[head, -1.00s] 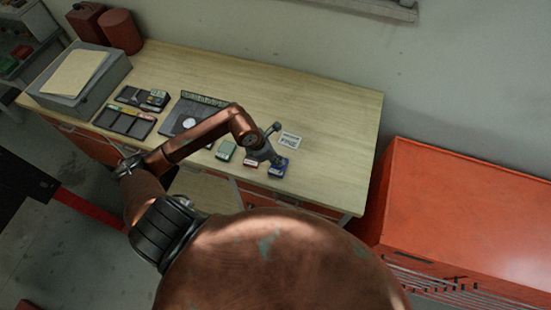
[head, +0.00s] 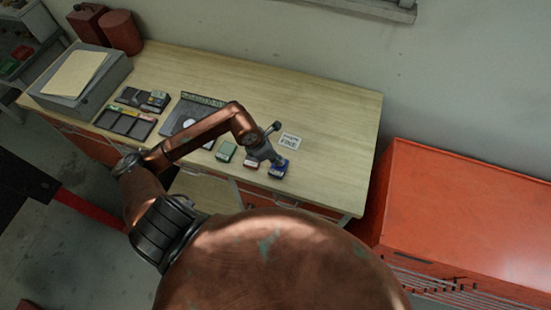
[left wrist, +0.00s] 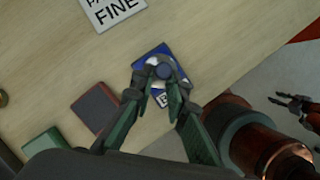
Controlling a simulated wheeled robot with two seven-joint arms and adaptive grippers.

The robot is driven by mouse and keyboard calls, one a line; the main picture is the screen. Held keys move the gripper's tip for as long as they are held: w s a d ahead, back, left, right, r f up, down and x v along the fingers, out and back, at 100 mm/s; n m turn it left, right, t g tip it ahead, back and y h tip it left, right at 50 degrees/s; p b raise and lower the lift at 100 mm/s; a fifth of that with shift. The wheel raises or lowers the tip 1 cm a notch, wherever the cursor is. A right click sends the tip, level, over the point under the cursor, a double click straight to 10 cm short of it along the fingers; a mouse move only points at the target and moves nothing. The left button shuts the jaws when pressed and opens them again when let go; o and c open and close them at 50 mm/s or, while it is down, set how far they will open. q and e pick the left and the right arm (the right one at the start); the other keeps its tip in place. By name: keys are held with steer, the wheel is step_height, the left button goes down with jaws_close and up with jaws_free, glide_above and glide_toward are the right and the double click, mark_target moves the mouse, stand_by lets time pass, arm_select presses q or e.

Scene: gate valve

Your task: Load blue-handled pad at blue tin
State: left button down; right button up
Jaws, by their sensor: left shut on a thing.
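The blue tin (head: 278,172) stands near the front edge of the workbench, at the right end of a row of tins. It also shows in the left wrist view (left wrist: 149,55). My left gripper (head: 276,160) is directly over it, pointing down. In the left wrist view its fingers (left wrist: 166,82) are shut on the round-topped handle of the pad (left wrist: 163,71), which looks blue-grey. The pad's underside is hidden, so I cannot tell whether it touches the tin's contents. My right gripper (left wrist: 290,104) shows at the right of the left wrist view, its fingers apart and empty.
A red tin (head: 250,163) and a green tin (head: 226,151) stand left of the blue one. A white card reading FINE (head: 289,142) lies behind. A dark plate (head: 180,120) and divided trays (head: 126,122) lie further left. The bench's right end is clear; a red cabinet (head: 465,205) stands beyond.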

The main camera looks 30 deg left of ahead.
mark_target(281, 156)
arm_select(q)
steer(key=shift+r+p, duration=1.25)
steer(key=shift+r, duration=1.7)
